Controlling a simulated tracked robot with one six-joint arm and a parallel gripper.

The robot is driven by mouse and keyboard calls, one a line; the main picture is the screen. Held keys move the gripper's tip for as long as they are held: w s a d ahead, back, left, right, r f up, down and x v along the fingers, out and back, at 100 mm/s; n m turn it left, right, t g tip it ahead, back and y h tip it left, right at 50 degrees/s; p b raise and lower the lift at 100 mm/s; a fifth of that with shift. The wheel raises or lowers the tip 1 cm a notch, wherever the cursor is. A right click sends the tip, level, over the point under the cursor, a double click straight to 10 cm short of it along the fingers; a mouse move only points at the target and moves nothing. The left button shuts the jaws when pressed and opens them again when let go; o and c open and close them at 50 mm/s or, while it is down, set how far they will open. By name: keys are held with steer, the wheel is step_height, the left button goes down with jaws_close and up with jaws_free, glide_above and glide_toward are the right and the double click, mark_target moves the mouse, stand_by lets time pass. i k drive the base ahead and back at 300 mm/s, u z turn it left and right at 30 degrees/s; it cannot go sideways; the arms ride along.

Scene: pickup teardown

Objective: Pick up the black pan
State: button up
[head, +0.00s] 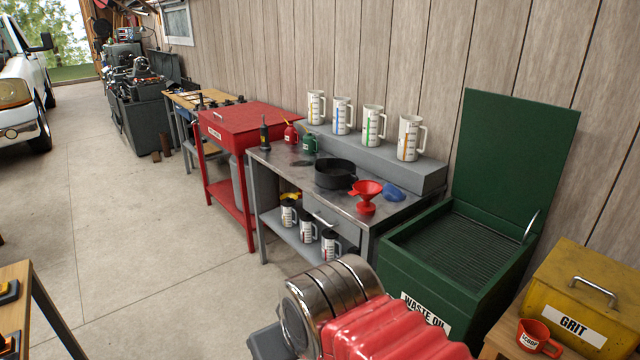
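The black pan (334,181) is a round, shallow, dark vessel sitting upright on the grey metal workbench (284,171). It stands left of a red funnel (367,188) and in front of a raised grey shelf. Its inside is dark and I cannot tell whether it holds anything. My arm, with red ribbed and shiny metal parts, shows at the bottom centre, nearer to the camera than the bench. No fingertips of my gripper can be made out.
White measuring jugs (373,125) line the raised shelf. A blue cloth-like item (394,193) and small red and green cans (309,144) are on the bench. The open green waste oil bin (410,285) stands to the right, and a red cabinet (247,125) to the left. Concrete floor (150,240) is clear at left.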

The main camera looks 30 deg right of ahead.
mark_target(331, 173)
steer(key=u, duration=0.05)
steer(key=i, duration=2.2)
steer(key=z, duration=0.45)
steer(key=i, duration=0.65)
steer(key=z, duration=1.15)
steer(key=i, duration=1)
steer(key=z, duration=0.65)
